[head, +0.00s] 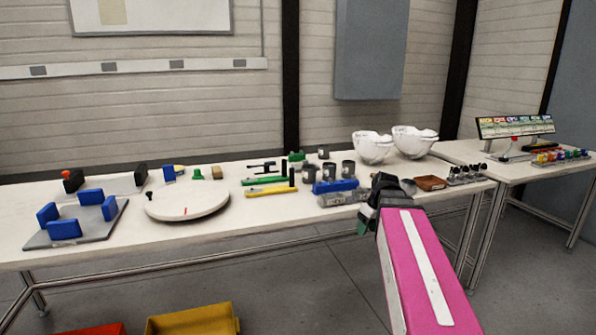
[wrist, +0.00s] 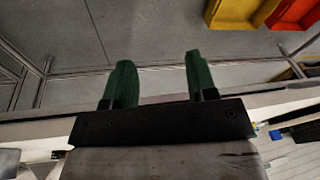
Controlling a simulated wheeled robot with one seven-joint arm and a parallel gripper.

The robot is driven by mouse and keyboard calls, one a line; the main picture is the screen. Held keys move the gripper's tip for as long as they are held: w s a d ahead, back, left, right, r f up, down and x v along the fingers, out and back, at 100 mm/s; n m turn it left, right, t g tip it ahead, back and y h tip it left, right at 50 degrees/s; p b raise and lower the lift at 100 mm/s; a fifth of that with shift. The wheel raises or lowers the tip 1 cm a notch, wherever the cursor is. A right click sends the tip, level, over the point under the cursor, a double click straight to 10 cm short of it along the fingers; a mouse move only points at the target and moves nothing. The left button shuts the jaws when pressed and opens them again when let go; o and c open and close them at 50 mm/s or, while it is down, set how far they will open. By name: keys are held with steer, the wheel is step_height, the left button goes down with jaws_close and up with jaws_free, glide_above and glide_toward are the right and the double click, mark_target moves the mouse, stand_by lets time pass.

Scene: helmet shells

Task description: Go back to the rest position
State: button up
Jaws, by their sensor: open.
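My gripper (head: 368,212) is at the front edge of the long white table (head: 110,258) in the head view, at the end of my pink arm. In the wrist view my gripper (wrist: 158,82) shows two green fingers spread apart with nothing between them, over the grey floor beyond the table edge. Two white helmet shells (head: 374,147) stand side by side at the back right of the table. A round white turntable (head: 187,204) lies on the left half.
A grey plate with blue blocks (head: 64,230) sits at the left end. Dark cups, green and yellow tools, a blue item (head: 335,186) and a brown tray (head: 430,183) lie near my gripper. A yellow bin (head: 193,320) and a red bin stand on the floor. A second table (head: 510,172) stands right.

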steer(key=s+a+f+m+h, duration=0.1)
steer(key=s+a+f+m, duration=0.1)
steer(key=f, duration=0.8)
steer(key=s+a+f+m+g+h, duration=0.1)
steer(key=s+a+f+m, duration=0.2)
steer(key=s+f, duration=0.3)
step_height(320, 180, down, 5)
steer(key=shift+s+r+m, duration=0.1)
steer(key=shift+s+m, duration=0.25)
steer(key=shift+m, duration=0.45)
